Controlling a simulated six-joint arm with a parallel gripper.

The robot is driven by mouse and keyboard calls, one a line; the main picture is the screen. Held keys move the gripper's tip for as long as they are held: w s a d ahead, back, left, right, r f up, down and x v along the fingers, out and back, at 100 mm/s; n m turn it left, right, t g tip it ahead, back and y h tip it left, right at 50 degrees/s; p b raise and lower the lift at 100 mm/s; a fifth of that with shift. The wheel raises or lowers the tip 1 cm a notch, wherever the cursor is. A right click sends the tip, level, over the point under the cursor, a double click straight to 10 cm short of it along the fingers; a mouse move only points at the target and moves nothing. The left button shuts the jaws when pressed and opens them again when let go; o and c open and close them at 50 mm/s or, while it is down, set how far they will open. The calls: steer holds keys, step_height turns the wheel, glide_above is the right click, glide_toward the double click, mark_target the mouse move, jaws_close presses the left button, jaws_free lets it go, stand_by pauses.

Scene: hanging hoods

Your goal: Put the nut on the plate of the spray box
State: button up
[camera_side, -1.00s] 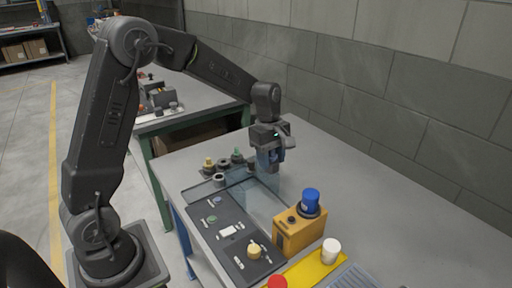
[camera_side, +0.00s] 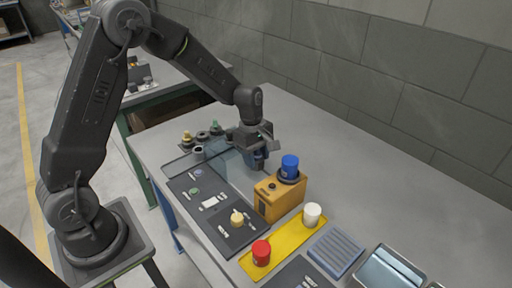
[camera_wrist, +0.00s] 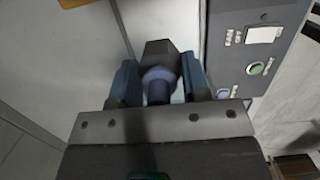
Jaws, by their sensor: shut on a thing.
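In the wrist view my gripper (camera_wrist: 157,85) is shut on a dark, six-sided piece (camera_wrist: 160,52) with a rounder blue-grey part nearer me; it looks like the nut. In the side view my gripper (camera_side: 258,163) points down close over the table, behind and left of the orange box. A clear, bluish-walled box (camera_side: 223,158) stands at its left; it may be the spray box, but I cannot tell for sure. I cannot make out its plate. The held piece is mostly hidden by the fingers in the side view.
An orange box (camera_side: 268,206) with a blue cap (camera_side: 290,167) stands close to my gripper. A dark control panel (camera_side: 205,203) lies in front. A yellow mat (camera_side: 285,243) bears red and white pieces. Small fittings stand behind the clear box. The table's right rear is clear.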

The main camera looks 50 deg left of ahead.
steer(key=shift+f, duration=3.25)
steer(key=shift+f, duration=0.55)
steer(key=o, duration=1.1)
steer(key=r, duration=0.4)
steer(key=a+r, duration=0.1)
steer(key=r, duration=0.4)
steer(key=a+r, duration=0.1)
steer(key=r, duration=0.3)
steer(key=shift+r, duration=0.25)
steer(key=s+d+r+m+t+y, duration=0.1)
steer(key=s+d+r+m+t, duration=0.2)
steer(key=s+r+m, duration=0.7)
steer(key=s+r+m+t, duration=0.1)
steer(key=s+m, duration=0.1)
steer(key=s, duration=0.2)
steer(key=s+d+r+m, duration=0.1)
steer(key=s+m, duration=0.2)
steer(key=s, duration=0.1)
steer(key=s+d+r+m+t, duration=0.1)
steer(key=s+r+m, duration=0.1)
steer(key=s+m, duration=0.1)
steer(key=shift+s+t+y, duration=0.3)
steer(key=shift+s, duration=0.55)
